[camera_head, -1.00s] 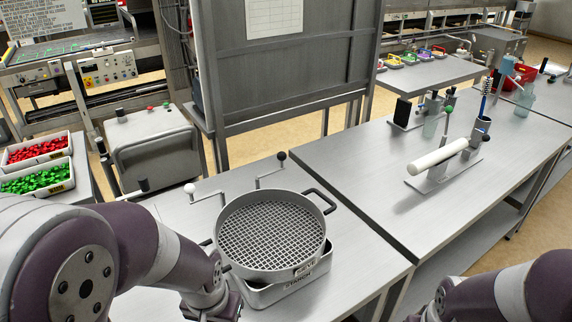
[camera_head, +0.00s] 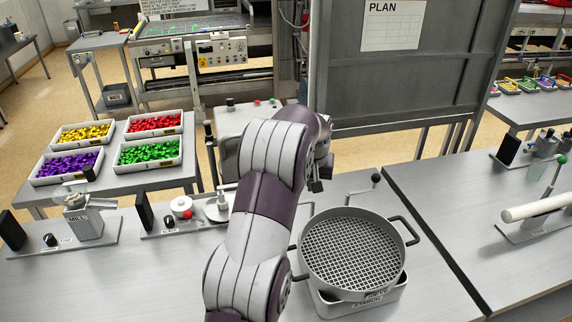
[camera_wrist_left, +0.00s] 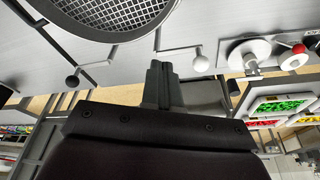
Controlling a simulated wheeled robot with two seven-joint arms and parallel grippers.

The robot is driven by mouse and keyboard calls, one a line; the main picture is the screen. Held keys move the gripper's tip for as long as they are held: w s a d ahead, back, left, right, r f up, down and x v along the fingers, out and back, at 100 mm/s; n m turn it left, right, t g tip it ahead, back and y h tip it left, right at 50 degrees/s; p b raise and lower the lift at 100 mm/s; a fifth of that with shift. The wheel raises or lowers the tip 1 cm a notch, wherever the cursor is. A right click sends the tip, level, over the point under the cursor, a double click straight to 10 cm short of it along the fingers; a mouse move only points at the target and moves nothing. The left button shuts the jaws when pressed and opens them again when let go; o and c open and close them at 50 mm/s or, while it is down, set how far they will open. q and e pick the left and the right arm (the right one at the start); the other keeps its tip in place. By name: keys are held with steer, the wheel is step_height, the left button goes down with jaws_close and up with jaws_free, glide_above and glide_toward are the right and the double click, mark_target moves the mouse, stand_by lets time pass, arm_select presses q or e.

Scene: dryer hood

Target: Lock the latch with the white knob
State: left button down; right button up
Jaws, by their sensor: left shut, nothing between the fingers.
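In the left wrist view, which looks upside down, a latch rod ends in a pale knob (camera_wrist_left: 202,63), taken as the white one, right of my fingers. In the head view my arm hides it. A second latch with a dark knob (camera_head: 376,179) stands behind the round sieve (camera_head: 352,248); its knob also shows in the left wrist view (camera_wrist_left: 72,82), left of my fingers. My left gripper (camera_head: 318,182) is over the back edge of the table, its fingers (camera_wrist_left: 160,72) shut and empty. It appears apart from both knobs. My right gripper is out of view.
The sieve sits on a grey base (camera_head: 365,304) beside my arm. A mill (camera_head: 84,218) and a device with a red knob (camera_head: 187,214) stand left on the table. Trays of coloured pieces (camera_head: 150,152) and a grey hood-like box (camera_head: 240,128) are behind.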

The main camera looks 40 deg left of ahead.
arm_select(q)
steer(key=w+a+r+n+y+p, duration=0.1)
steer(key=w+a+r+n+p, duration=0.15)
steer(key=a, duration=0.95)
step_height(320, 180, down, 9)
steer(key=p, duration=0.8)
steer(key=shift+d+f, duration=0.2)
steer(key=shift+d, duration=0.1)
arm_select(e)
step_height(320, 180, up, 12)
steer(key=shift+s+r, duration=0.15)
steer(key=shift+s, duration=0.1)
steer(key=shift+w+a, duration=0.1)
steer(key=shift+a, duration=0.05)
arm_select(q)
steer(key=shift+a+f, duration=0.1)
